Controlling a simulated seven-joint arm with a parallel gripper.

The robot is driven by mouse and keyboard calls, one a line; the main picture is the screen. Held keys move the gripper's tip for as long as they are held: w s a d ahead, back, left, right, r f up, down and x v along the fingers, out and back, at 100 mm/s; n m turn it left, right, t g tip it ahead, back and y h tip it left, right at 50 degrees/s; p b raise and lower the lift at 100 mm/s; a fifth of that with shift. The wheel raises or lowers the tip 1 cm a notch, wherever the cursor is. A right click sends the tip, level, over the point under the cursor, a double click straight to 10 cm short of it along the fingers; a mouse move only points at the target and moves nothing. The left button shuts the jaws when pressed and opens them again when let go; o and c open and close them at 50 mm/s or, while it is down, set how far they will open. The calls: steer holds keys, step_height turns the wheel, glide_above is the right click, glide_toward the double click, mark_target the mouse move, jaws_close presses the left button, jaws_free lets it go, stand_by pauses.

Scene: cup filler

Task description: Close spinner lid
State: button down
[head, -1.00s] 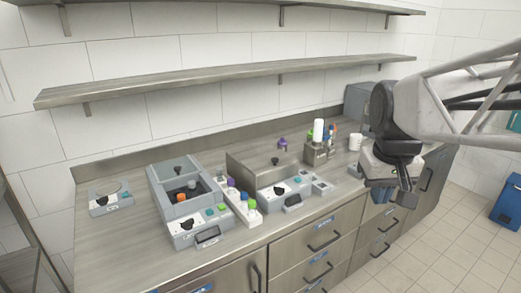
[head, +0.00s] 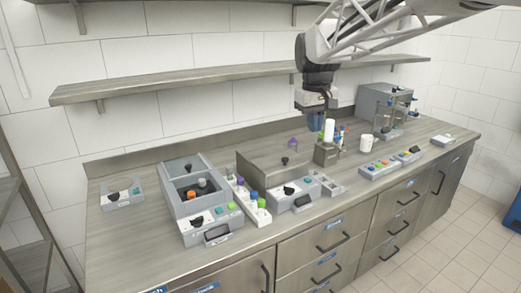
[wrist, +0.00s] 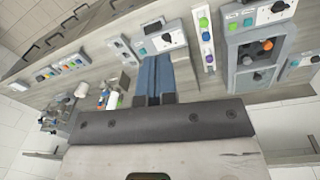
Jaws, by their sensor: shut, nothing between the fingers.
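Two devices with lid-like parts stand on the counter; I cannot tell for sure which is the spinner. The grey box device (head: 172,204) at left is open on top, with an orange-capped piece (head: 191,195) and a grey piece inside; a raised part with a black knob (head: 187,168) is at its back. The middle device (head: 294,204) has an upright grey panel (head: 258,172) behind its controls, with a black knob (head: 284,161) near it. My gripper (head: 315,124) is shut and empty, above and right of that panel. Its blue fingers (wrist: 154,78) partly hide the middle device in the wrist view.
A rack of coloured-cap vials (head: 240,197) stands between the two devices. A white bottle (head: 329,130) and a holder (head: 326,153) stand close below my gripper. A white mug (head: 366,143) is to the right. A shelf (head: 200,80) runs along the wall behind.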

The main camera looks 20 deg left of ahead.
steer(key=w+a+f+n, duration=0.1)
steer(key=w+a, duration=0.4)
steer(key=a, duration=0.3)
steer(key=w+a+f+n+h, duration=0.15)
steer(key=w+a, duration=0.25)
steer(key=a, duration=0.5)
steer(key=w+a+f+n+y, duration=0.1)
steer(key=w+a+f+n, duration=0.1)
steer(key=w+a, duration=0.45)
steer(key=a+f+n, duration=0.1)
steer(key=a+f, duration=0.2)
steer(key=a, duration=0.6)
steer(key=a+f+n+h, duration=0.1)
steer(key=a+f, duration=0.3)
steer(key=a, duration=0.6)
steer(key=a+f+n+g, duration=0.1)
steer(key=a+f, duration=0.3)
steer(key=a, duration=0.6)
steer(key=shift+s+a+f, duration=0.15)
steer(key=shift+s+a, duration=0.1)
steer(key=shift+h, duration=0.25)
glide_above(185, 171)
steer(key=a, duration=0.1)
steer(key=shift+w+a+f, duration=0.1)
steer(key=shift+w+f, duration=0.1)
steer(key=shift+f, duration=2.25)
steer(key=shift+w+a+f, duration=0.1)
steer(key=shift+w+f, duration=0.1)
steer(key=shift+f, duration=2.2)
